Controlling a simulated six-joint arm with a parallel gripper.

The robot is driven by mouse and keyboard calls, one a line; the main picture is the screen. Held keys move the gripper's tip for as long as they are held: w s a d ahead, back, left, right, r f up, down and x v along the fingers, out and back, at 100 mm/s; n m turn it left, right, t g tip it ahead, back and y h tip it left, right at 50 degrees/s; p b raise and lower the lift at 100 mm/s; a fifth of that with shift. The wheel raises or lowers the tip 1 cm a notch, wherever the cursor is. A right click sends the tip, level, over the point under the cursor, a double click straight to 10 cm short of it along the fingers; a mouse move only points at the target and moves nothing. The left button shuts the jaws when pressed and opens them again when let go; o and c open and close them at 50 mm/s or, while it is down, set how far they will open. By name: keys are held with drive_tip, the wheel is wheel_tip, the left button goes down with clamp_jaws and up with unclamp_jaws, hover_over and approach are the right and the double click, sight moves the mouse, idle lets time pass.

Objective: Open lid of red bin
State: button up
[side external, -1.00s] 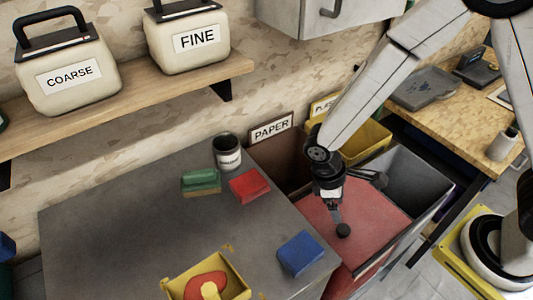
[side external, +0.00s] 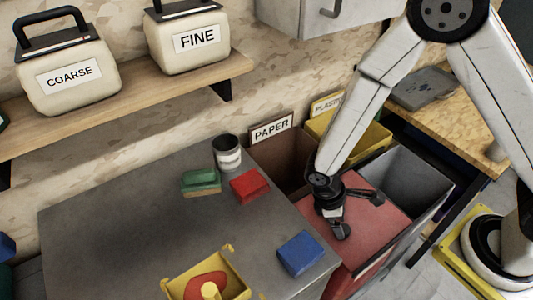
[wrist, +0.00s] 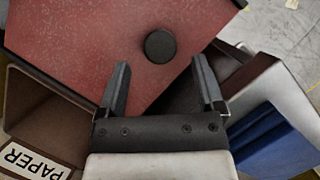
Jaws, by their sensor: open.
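The red bin's flat red lid (side external: 388,222) lies over the bin, down and closed as far as I can see. A round black knob (side external: 341,231) stands on the lid. In the wrist view the lid (wrist: 75,40) fills the upper left, with the knob (wrist: 159,46) near its lower right edge. My gripper (side external: 358,212) is open and low over the lid. In the wrist view my gripper (wrist: 161,65) has its fingers spread on either side of the knob's line, with the knob just beyond the tips. Whether a finger touches the lid cannot be told.
A brown bin labelled PAPER (side external: 280,160), a yellow bin (side external: 365,142) and a grey bin (side external: 412,178) stand close around the red one. A grey worktop (side external: 130,230) at left holds a blue block (side external: 301,252), red block (side external: 245,185), green sponge, can and yellow tray.

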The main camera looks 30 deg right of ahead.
drive_tip(key=shift+x, duration=1.55)
clamp_jaws()
